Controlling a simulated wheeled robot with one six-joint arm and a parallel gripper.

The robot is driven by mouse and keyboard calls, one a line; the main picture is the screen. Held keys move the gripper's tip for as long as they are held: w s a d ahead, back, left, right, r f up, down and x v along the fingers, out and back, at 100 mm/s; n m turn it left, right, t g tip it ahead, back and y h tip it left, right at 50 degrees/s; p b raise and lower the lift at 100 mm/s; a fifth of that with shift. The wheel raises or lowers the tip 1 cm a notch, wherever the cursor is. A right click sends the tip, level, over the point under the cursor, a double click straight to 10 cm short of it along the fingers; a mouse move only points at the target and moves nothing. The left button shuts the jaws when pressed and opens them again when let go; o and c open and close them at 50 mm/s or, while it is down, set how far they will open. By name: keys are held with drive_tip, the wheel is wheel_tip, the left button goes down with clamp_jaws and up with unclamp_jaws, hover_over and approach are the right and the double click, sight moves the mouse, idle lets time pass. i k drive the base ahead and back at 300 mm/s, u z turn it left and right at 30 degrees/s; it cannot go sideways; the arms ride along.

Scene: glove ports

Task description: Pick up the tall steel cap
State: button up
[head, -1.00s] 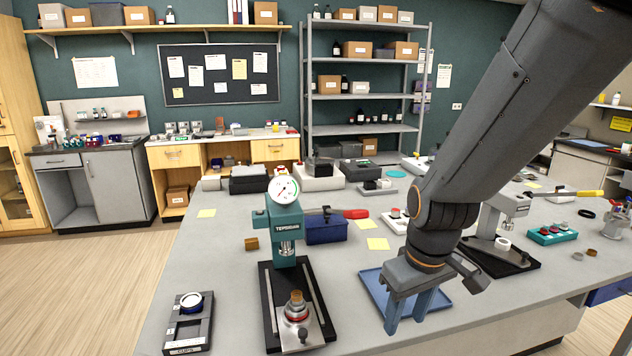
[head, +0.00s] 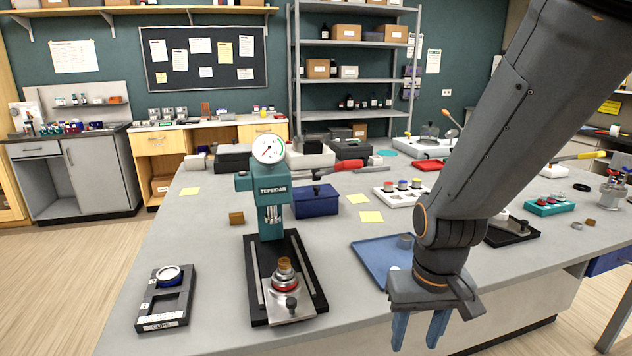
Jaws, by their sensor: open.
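A small grey metal-looking cylinder (head: 405,241), which may be the tall steel cap, stands on the blue tray (head: 372,250) near its back edge. My wrist hides the tray's right part.
A teal press with a dial (head: 272,190) stands left of the tray, with a copper-topped piece on its base. A black cup holder (head: 166,298) lies further left.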

sight(405, 240)
drive_tip(key=z, duration=0.2)
drive_tip(key=i, duration=0.95)
drive_tip(key=z, duration=0.5)
